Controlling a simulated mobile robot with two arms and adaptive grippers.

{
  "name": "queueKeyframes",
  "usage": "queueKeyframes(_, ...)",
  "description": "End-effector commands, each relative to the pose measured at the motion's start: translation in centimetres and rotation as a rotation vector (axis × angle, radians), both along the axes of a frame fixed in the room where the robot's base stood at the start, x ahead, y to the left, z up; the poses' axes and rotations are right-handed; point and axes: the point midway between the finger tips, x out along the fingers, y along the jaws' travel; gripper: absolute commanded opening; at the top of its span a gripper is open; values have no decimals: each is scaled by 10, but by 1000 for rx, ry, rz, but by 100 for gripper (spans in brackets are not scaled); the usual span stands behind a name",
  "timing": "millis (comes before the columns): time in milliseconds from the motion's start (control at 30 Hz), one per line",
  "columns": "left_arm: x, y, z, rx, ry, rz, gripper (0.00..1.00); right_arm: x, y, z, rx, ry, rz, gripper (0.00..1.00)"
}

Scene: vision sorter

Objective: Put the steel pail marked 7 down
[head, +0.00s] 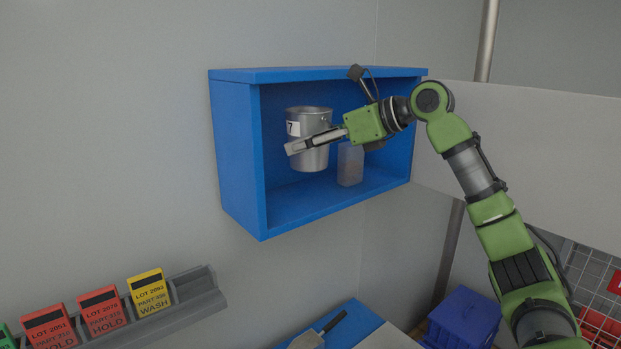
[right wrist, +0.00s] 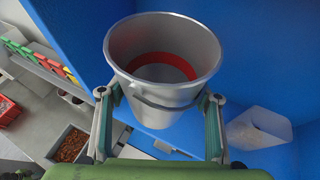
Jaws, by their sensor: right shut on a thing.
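The steel pail marked 7 (head: 310,160) is a grey metal bucket with a white label, upright in the open front of the blue wall cabinet (head: 233,150). My right gripper (head: 316,141) is shut on the pail, with one finger across its front side. In the right wrist view the pail (right wrist: 160,100) sits between both fingers of the gripper (right wrist: 160,96), open top in view, a red band inside. The pail's base appears to be above the cabinet floor; its exact gap cannot be told. My left gripper is not in view.
A clear container (head: 350,165) stands in the cabinet right of the pail, and also shows in the right wrist view (right wrist: 258,128). The cabinet floor (head: 300,205) is bare at front left. A grey rack (head: 200,303) with coloured lot cards is on the wall below left.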

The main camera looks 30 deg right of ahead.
Motion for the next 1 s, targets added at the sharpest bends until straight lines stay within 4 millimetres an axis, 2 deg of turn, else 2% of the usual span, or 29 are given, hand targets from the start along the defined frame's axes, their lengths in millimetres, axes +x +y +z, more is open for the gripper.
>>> queueKeyframes(33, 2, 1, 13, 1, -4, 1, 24, 9, -6, 2, 6, 3, 0, 19)
queueKeyframes(100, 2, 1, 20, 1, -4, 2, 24, 20, -15, -6, 4, 3, -1, 19)
queueKeyframes(200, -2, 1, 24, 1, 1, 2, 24, 31, -24, -28, 2, 5, -1, 19)
queueKeyframes(400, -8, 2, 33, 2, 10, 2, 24, 47, -36, -51, 2, 0, 1, 19)
queueKeyframes(567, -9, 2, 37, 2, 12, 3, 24, 53, -40, -61, 2, 0, 1, 19)
queueKeyframes(800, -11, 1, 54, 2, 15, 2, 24, 56, -43, -89, -1, 2, 1, 19)
queueKeyframes(1000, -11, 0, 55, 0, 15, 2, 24, 56, -43, -97, -1, -4, 2, 19)
